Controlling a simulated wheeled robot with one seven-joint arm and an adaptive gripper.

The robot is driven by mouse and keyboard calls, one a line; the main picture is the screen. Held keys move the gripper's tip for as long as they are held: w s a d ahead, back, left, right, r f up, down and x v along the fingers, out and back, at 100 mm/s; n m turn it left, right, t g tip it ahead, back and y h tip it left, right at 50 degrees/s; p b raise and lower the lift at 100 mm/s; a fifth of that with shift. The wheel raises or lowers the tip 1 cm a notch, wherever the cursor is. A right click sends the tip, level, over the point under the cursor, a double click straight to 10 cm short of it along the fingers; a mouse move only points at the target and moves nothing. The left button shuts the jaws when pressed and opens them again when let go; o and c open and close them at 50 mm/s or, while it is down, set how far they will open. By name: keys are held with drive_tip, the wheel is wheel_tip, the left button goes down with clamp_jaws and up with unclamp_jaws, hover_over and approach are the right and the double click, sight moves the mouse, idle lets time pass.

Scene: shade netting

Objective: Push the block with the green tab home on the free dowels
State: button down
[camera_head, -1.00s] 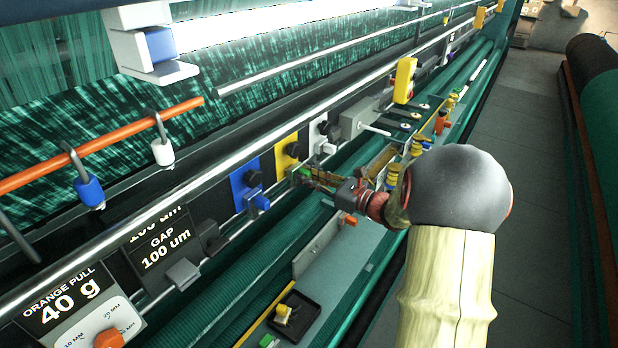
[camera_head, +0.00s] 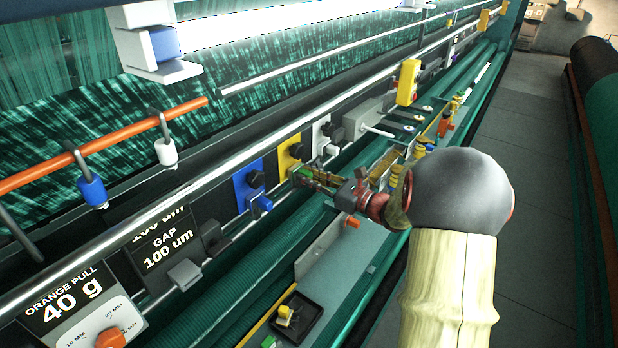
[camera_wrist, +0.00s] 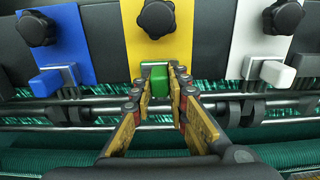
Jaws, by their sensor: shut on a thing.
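The block with the green tab is a yellow plate (camera_head: 290,154) with a black knob, between a blue block and a white block on the machine. In the wrist view the yellow plate (camera_wrist: 158,28) stands straight ahead, and its green tab (camera_wrist: 156,82) sticks out low toward me. My gripper (camera_wrist: 158,86) is shut on the green tab, one finger on each side. In the head view my gripper (camera_head: 301,176) reaches the foot of the yellow plate and mostly hides the tab. The dowels behind the plate are hidden, so I cannot tell any gap there.
The blue block (camera_wrist: 50,40) stands close on the left and the white block (camera_wrist: 268,38) close on the right, each with a knob and tab. A metal rail (camera_wrist: 80,110) runs below them. A black tray (camera_head: 294,318) lies nearer on the grey shelf.

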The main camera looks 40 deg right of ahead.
drive_tip(key=shift+w+a, duration=0.15)
drive_tip(key=shift+w, duration=0.25)
drive_tip(key=c, duration=1.7)
unclamp_jaws()
drive_tip(key=shift+o, duration=0.2)
drive_tip(key=v, duration=1.2)
drive_tip(key=shift+w, duration=0.1)
